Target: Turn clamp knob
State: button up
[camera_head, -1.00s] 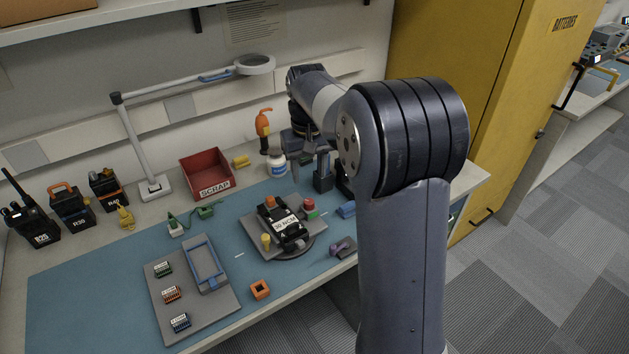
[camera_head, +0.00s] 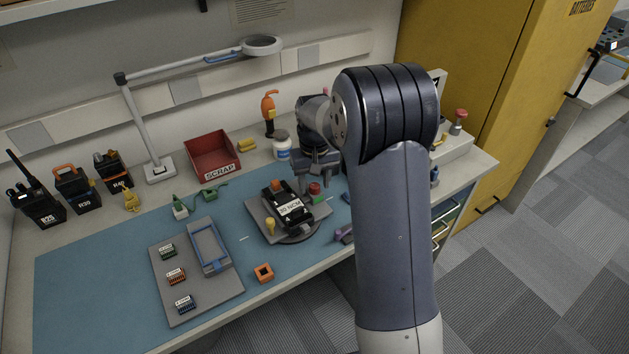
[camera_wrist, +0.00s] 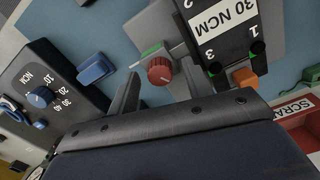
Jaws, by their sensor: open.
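The clamp knob, a red ribbed knob (camera_head: 315,188), sits on a small block with green at the right rear edge of the grey fixture plate (camera_head: 258,209). My gripper (camera_head: 315,180) is open and close above the knob. In the wrist view its two fingers (camera_wrist: 158,85) stand either side of the knob, and I cannot tell if they touch it.
A torque dial block (camera_wrist: 42,88) and a blue piece (camera_wrist: 92,70) lie beside my gripper. The red SCRAP bin (camera_head: 213,156), white jar (camera_head: 282,146) and orange driver (camera_head: 269,112) stand behind. A grey tray (camera_head: 180,285) lies front left.

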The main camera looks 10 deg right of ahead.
jog(key=shift+c, duration=0.5)
jog(key=c, duration=0.9)
